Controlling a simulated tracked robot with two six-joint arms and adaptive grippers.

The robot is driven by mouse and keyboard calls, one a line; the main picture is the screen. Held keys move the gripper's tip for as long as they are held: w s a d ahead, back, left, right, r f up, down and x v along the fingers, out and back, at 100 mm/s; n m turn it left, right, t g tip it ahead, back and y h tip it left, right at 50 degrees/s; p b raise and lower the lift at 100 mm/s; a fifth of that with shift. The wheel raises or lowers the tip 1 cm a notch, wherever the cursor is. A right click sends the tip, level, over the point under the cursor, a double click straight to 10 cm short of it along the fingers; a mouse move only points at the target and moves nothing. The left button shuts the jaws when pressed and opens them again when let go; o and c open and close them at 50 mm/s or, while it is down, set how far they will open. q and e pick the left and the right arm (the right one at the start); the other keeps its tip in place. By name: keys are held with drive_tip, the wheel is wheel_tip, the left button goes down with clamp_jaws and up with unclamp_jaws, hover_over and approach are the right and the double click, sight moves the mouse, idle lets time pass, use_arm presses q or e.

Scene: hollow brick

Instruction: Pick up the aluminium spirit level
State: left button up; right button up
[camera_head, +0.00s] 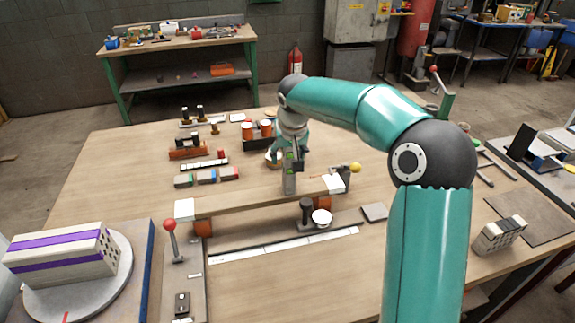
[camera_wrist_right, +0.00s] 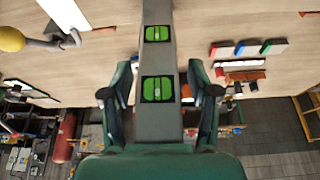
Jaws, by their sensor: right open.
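The aluminium spirit level (camera_head: 289,182) is a grey bar with green vials. In the head view its near end is at the pale wooden plank (camera_head: 245,200), and it reaches back under my right gripper (camera_head: 288,153). In the right wrist view the level (camera_wrist_right: 160,55) runs down the middle, with two green vials showing. The open fingers of my right gripper (camera_wrist_right: 161,98) stand on either side of it, with a gap at each side. Its lower end is hidden by the gripper body. I cannot tell how the level is supported. My left gripper is not in view.
The plank has white end pieces and orange blocks beneath. A red-knobbed lever (camera_head: 170,226) stands at its left, a yellow knob (camera_head: 355,168) at its right. Behind are coloured blocks (camera_head: 207,176) and orange cylinders (camera_head: 248,131). A striped hollow brick (camera_head: 65,255) sits at far left.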

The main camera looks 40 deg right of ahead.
drive_tip(key=shift+f, duration=0.1)
clamp_jaws()
drive_tip(key=shift+w, duration=0.1)
idle(0.4)
